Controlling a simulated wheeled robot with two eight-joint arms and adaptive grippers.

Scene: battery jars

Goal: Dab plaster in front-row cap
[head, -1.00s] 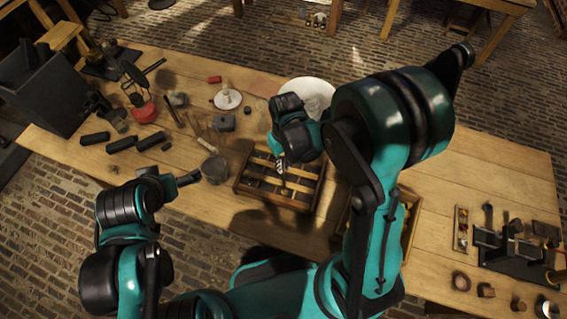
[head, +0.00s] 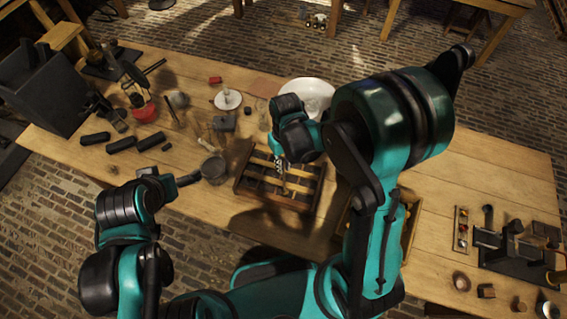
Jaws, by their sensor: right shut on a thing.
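A wooden crate (head: 245,188) with slats and dark compartments stands near the table's front edge, in the middle of the head view. The caps in it are too small and dark to tell apart. My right gripper (head: 280,168) is over the crate, pointing down. It is shut on a thin pale tool (head: 285,187), whose lower end is over the front part of the crate. I cannot tell whether the tool touches a cap. My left gripper (head: 188,179) is at the front edge, left of the crate; its jaw opening does not show clearly.
A grey cup (head: 214,168) stands between my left gripper and the crate. Bare tabletop (head: 475,165) is at right.

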